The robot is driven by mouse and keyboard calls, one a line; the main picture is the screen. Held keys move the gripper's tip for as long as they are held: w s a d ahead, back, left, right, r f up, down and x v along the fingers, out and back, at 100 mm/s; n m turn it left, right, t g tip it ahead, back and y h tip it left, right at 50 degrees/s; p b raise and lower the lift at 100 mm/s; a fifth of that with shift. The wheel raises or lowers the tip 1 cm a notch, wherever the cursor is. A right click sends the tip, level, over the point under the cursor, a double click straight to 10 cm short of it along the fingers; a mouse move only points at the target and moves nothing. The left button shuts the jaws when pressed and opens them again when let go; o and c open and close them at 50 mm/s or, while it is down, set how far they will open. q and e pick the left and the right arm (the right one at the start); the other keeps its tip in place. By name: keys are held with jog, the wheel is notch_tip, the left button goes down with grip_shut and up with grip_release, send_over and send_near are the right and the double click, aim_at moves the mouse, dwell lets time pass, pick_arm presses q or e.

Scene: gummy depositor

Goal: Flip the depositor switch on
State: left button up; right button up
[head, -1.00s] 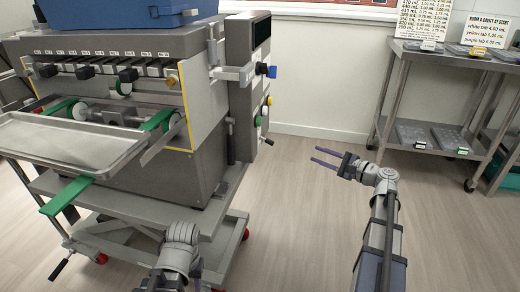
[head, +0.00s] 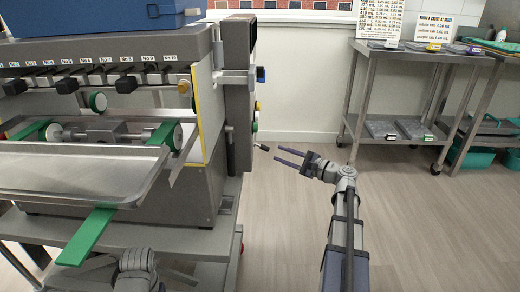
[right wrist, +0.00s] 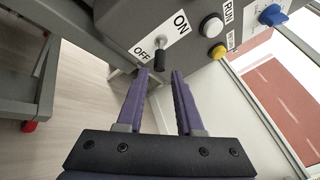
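The depositor (head: 120,190) is a large grey machine filling the left of the head view. Its switch (head: 261,147) is a small black-tipped lever on the right side. In the right wrist view the switch (right wrist: 160,62) sits beside a white plate with ON above and OFF lower left; its tip hangs down on the OFF side. My right gripper (head: 278,155) is open and empty, its purple fingers pointing at the switch. In the wrist view the lever tip is just beyond and between the right gripper's (right wrist: 160,76) fingertips. Of my left arm only a grey link shows; its gripper is unseen.
A white RUN button (right wrist: 212,26), a yellow button (right wrist: 218,53) and a blue knob (right wrist: 272,15) sit near the switch. A metal tray (head: 70,172) and green bar (head: 86,237) project from the depositor. A steel table (head: 420,54) stands at the back right. The floor between is clear.

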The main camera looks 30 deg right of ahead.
aim_at(267, 149)
jog(key=x, duration=0.7)
jog(key=shift+w+a, duration=0.25)
jog(key=shift+w, duration=0.05)
grip_shut()
